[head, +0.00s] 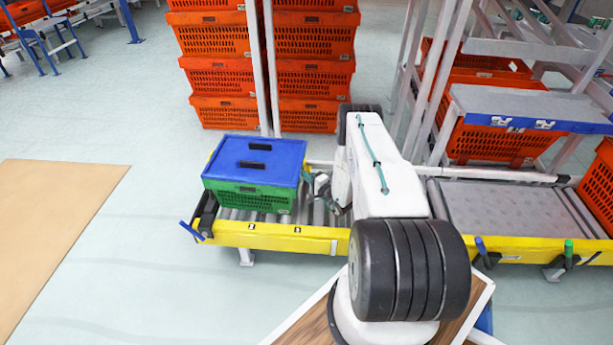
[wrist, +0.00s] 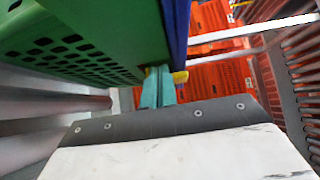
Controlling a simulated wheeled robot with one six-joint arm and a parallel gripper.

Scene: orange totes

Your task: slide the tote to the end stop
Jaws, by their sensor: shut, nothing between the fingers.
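The tote (head: 250,198) is green with a blue lid (head: 256,160) bearing two black handles. It sits upright on the roller conveyor, near its left end. The end stop (head: 207,212) is a dark bracket at that end, close by the tote's front left corner; I cannot tell whether they touch. My gripper (head: 308,178) is at the tote's right side, low beside the lid's edge. In the wrist view its teal fingers (wrist: 158,88) are together and empty, right by the green wall (wrist: 85,35); contact is not clear.
The conveyor's yellow front rail (head: 275,238) runs along the near side. Stacks of orange totes (head: 315,75) stand behind it. A rack (head: 530,105) with orange totes is at the right. The floor left of the conveyor is open, with a tan board (head: 50,220).

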